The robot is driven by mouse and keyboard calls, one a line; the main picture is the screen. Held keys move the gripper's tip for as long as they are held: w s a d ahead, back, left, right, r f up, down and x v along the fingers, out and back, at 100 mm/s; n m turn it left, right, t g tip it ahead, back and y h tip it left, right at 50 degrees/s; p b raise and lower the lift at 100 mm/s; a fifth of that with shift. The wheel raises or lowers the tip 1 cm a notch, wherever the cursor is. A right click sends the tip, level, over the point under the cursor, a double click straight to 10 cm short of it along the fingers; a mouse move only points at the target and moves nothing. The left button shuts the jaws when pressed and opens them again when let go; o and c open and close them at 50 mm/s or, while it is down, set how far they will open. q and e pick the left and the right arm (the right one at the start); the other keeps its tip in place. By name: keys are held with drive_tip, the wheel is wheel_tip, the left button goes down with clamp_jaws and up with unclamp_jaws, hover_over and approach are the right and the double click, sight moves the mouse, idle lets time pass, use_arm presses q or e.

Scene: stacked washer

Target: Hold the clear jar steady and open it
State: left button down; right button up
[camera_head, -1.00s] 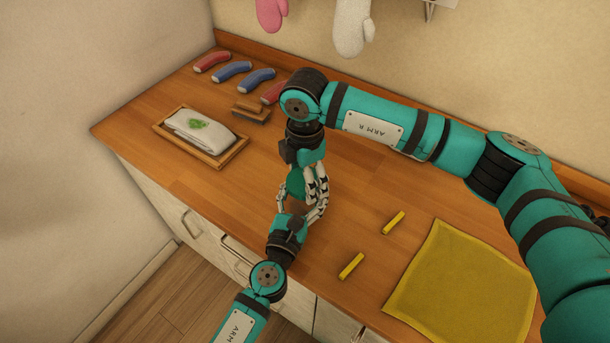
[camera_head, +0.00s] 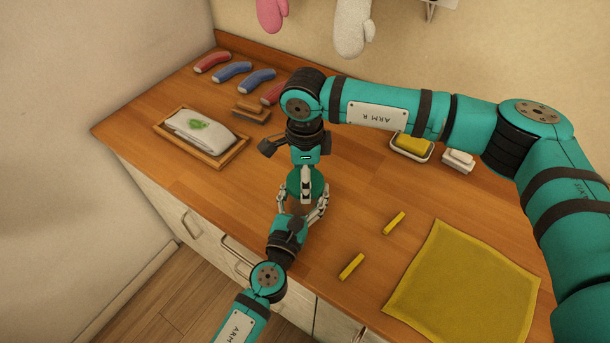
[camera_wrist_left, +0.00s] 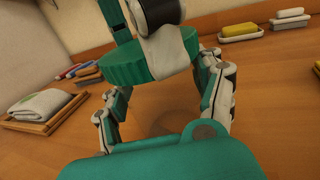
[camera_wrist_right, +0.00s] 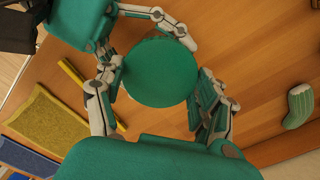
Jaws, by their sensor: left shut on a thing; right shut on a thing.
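The clear jar (camera_wrist_left: 172,120) is see-through and hard to make out; it stands upright at the counter's front part. Its round green lid (camera_wrist_right: 160,72) sits on top and shows from above in the right wrist view and side-on in the left wrist view (camera_wrist_left: 150,66). My left gripper (camera_head: 303,202) is shut around the jar's body from the front. My right gripper (camera_head: 305,182) points down from above and is shut on the lid, one finger on each side of it. Whether the lid is lifted off the rim I cannot tell.
A wooden tray (camera_head: 234,157) with a folded white cloth (camera_head: 200,131) lies left. Red and blue sock-like pieces (camera_head: 232,71) and a wooden brush (camera_head: 251,112) lie behind it. Yellow sticks (camera_head: 351,266) and a yellow cloth (camera_head: 462,285) lie right. A yellow sponge (camera_head: 411,144) is behind my right arm.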

drive_tip(key=n, duration=1.5)
drive_tip(key=shift+r, duration=0.1)
drive_tip(key=n, duration=0.4)
drive_tip(key=shift+n, duration=0.4)
drive_tip(key=shift+r, duration=0.1)
drive_tip(key=shift+r, duration=1)
